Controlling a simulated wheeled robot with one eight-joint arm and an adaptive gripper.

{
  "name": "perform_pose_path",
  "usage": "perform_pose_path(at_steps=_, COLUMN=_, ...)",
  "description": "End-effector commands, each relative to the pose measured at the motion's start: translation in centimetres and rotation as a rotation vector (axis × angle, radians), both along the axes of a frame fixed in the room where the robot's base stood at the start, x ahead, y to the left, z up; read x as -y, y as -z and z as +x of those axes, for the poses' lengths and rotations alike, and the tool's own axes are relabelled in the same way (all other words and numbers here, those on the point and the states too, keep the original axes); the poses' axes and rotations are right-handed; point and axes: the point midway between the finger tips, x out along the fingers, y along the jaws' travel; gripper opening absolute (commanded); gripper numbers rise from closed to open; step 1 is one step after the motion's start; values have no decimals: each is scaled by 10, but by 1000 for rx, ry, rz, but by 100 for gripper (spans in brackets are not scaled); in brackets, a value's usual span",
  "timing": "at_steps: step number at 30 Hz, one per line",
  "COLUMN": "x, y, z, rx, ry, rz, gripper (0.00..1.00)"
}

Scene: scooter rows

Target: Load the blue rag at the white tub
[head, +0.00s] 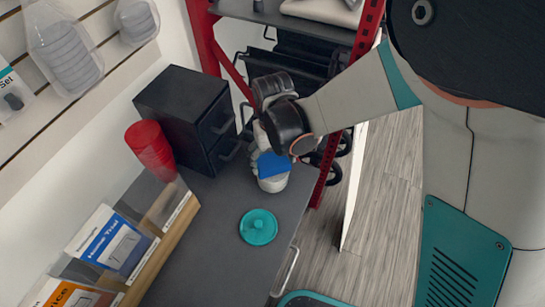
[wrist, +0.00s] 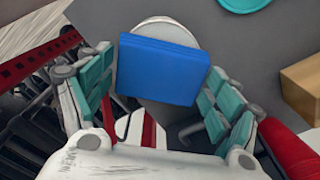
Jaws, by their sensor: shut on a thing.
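The blue rag (head: 272,164) is a flat, square-edged blue piece, seen close up in the wrist view (wrist: 163,70). My gripper (head: 262,152) is shut on it, with the teal-padded fingers on either side of the rag in the wrist view (wrist: 160,82). The white tub (head: 273,184) stands on the grey counter directly below the rag. Its pale round rim (wrist: 155,27) shows behind the rag in the wrist view. The rag hides most of the tub's opening, so I cannot tell whether it touches the tub.
A round teal lid (head: 258,227) lies on the grey counter (head: 215,255) in front of the tub. A black drawer unit (head: 187,115) and red cups (head: 151,148) stand to the left. A red-framed rack (head: 205,40) is behind. Boxed brochures (head: 110,240) line the wall side.

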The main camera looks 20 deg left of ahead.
Motion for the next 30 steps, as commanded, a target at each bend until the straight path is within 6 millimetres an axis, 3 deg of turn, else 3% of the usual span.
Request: perform_pose_path(at_steps=30, x=0, y=7, z=0, rx=0, ry=0, rz=0, gripper=64)
